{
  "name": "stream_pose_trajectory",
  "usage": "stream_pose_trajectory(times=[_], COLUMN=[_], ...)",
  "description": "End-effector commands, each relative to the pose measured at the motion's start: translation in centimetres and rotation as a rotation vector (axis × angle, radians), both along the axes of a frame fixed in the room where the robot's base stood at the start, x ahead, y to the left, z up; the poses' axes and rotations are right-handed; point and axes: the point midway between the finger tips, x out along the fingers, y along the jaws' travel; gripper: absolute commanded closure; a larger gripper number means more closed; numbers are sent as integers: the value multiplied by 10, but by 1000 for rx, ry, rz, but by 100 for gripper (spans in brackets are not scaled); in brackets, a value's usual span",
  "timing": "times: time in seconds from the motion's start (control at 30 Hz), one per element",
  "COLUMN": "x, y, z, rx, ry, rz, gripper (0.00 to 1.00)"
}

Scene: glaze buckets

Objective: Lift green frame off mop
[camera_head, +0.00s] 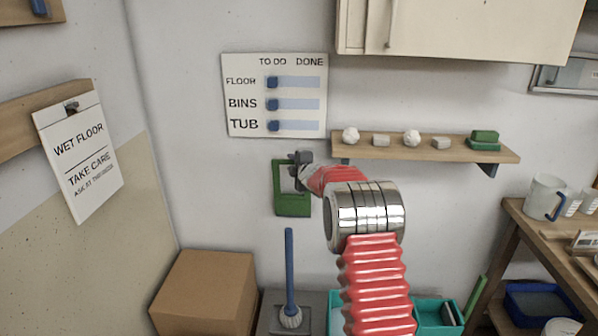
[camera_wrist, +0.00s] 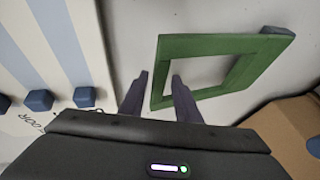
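The green frame (camera_head: 293,205) is a rectangular ring upright against the wall, just below the TO DO/DONE board. It also shows in the wrist view (camera_wrist: 215,46), with a dark bluish piece at its upper right corner. The mop (camera_head: 289,268) has a blue handle and a pale grey head, and stands below the frame; the handle's top appears just under the frame's bottom edge, apart from it. My gripper (camera_head: 301,158) is at the frame's top edge. In the wrist view my gripper (camera_wrist: 160,75) has its fingers apart, with one bar of the frame showing between them.
The board (camera_head: 275,95) with blue sliders is close above my gripper. A shelf (camera_head: 425,149) with small white and green items is to the right. A cardboard box (camera_head: 205,290) stands lower left, and teal bins (camera_head: 440,314) lower right.

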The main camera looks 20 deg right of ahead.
Motion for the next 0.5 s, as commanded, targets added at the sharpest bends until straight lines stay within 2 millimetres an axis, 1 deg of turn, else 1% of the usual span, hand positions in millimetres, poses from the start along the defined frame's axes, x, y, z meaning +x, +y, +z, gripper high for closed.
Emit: stream_pose_trajectory(times=[0.5], x=[-57], y=[2], z=[15], rx=[0], ry=[-1], rz=[1], gripper=[70])
